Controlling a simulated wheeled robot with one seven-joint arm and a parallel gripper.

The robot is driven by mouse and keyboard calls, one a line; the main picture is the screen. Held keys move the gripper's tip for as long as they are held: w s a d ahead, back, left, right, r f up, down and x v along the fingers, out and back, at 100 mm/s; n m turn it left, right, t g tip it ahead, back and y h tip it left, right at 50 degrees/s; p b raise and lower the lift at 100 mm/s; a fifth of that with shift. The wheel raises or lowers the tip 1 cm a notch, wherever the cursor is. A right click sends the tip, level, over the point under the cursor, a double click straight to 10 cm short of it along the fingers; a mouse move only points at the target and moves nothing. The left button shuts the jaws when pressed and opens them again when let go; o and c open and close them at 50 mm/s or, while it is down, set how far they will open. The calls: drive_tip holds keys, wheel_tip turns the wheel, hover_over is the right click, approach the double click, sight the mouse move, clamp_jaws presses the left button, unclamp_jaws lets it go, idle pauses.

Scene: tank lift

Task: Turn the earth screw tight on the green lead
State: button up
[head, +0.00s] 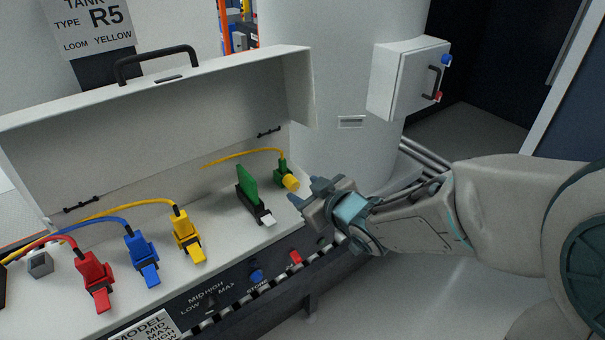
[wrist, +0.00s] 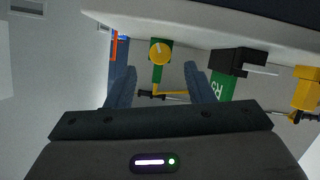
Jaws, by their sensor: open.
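The earth screw is a round yellow knob (head: 290,182) on the front of a green connector (head: 282,167) at the right end of the white case. A yellow lead (head: 245,154) runs from that connector to the left. In the wrist view the knob (wrist: 160,52) faces me, with a pale slot on it and the green connector (wrist: 158,75) behind. My gripper (head: 305,191) is just right of the knob, its fingers pointing at it. In the wrist view my gripper (wrist: 160,70) is open, one finger each side of the connector, with visible gaps. The grip is empty.
A green R5 plate (head: 248,186) in a black clip stands left of the connector, close to one finger. Yellow (head: 185,232), blue (head: 140,255) and red (head: 93,275) plugs stand farther left. The case lid (head: 160,120) rises behind. A white cylinder (head: 345,60) stands behind right.

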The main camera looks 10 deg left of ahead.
sight(295, 185)
drive_tip(key=shift+x, duration=2.6)
drive_tip(key=shift+r, duration=0.1)
drive_tip(key=c, duration=1)
